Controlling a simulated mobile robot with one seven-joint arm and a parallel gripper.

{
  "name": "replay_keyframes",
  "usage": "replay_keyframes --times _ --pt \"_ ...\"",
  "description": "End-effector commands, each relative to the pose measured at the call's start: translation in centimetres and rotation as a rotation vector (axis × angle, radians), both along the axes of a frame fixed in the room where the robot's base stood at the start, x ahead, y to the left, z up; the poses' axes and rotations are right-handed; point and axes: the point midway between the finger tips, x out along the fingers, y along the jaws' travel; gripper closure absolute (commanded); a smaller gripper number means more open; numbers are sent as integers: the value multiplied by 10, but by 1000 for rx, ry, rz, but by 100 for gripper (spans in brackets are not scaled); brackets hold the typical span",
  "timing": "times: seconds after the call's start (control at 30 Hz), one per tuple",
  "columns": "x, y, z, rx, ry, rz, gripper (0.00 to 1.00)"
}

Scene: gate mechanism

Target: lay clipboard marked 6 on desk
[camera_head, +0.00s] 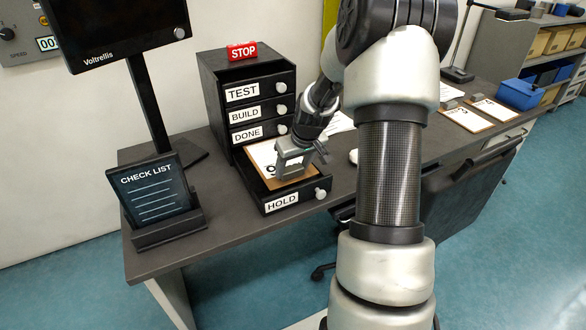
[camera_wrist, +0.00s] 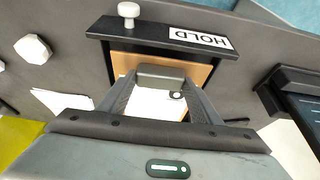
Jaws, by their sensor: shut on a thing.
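A brown clipboard (camera_head: 263,157) with a white sheet lies in the open HOLD drawer (camera_head: 283,205). In the wrist view the clipboard (camera_wrist: 203,73) shows behind the drawer front (camera_wrist: 150,36). Part of a black rounded mark shows on its sheet, but my gripper hides the rest, so I cannot read the number. My gripper (camera_head: 294,174) points down into the drawer, shut on the clipboard; its fingers (camera_wrist: 160,76) are over the sheet. The dark grey desk (camera_head: 222,222) carries the drawer unit.
The TEST, BUILD and DONE drawers (camera_head: 247,112) are shut above, with a red STOP sign (camera_head: 242,51) on top. A CHECK LIST stand (camera_head: 152,195) and a monitor (camera_head: 125,30) are at left. Two clipboards (camera_head: 467,119) lie at far right. Bare desk shows left of the HOLD drawer.

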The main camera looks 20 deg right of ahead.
Motion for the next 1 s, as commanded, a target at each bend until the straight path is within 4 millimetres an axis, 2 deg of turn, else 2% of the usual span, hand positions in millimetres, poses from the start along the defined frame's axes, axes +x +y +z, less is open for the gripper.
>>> replay_keyframes --times 0.1,0.47,1.0 --pt "0 0 9 0 -1 0 64" --pt "0 0 9 0 -1 -1 64" --pt "-31 -1 9 -1 -1 0 64"
